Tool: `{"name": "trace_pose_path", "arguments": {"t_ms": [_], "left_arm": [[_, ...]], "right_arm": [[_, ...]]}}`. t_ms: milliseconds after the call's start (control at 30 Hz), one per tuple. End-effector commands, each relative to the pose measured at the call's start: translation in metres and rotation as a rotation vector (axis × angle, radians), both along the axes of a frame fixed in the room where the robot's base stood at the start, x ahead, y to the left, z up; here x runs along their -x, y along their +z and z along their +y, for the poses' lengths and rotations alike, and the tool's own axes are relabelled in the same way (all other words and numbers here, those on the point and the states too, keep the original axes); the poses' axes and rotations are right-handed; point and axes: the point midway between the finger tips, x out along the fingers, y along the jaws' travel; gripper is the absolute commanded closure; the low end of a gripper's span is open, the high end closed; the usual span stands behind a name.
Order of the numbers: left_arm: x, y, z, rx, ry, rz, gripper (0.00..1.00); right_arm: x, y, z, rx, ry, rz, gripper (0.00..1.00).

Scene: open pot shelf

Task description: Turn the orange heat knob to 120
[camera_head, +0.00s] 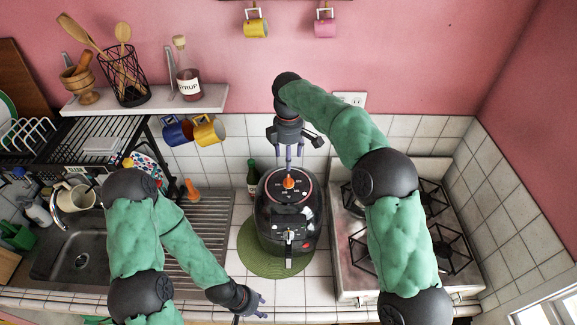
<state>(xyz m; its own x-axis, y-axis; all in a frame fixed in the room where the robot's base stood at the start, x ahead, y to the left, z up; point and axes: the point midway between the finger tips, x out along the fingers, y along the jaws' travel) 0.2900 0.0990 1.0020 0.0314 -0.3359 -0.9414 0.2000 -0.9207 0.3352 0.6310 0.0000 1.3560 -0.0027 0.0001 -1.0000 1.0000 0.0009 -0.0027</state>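The orange heat knob (288,183) sits on the round top of a black cooker (275,215), which stands upright on a green round mat (252,262). Small pale marks ring the knob on the dial face; I cannot read them or which one the knob points to. My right gripper (288,168) points down from above, its fingertips at or just over the knob. I cannot tell whether they touch or close on it. My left gripper (258,306) is low at the counter's front edge, its fingers spread and empty.
A stove (350,262) with black grates is to the right, under my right arm. A sink (82,252) and ribbed drainboard (215,225) are left. A green bottle (253,177) stands close behind the cooker. Mugs (209,131) hang below the shelf (205,99).

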Motion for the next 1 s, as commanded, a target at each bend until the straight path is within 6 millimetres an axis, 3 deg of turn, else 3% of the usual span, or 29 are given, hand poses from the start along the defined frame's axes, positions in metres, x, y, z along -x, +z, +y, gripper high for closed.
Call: {"name": "trace_pose_path", "arguments": {"t_ms": [600,800,1000], "left_arm": [[0.000,0.015,0.000,0.000,0.000,0.001,0.60],[0.000,0.017,0.000,0.000,0.000,0.001,0.60],[0.000,0.016,0.000,0.000,0.000,0.001,0.60]], "right_arm": [[0.001,-0.090,0.000,0.000,-0.001,0.002,0.40],[0.001,-0.105,0.000,0.000,-0.001,0.001,0.40],[0.001,-0.107,0.000,0.000,-0.001,0.001,0.40]]}}
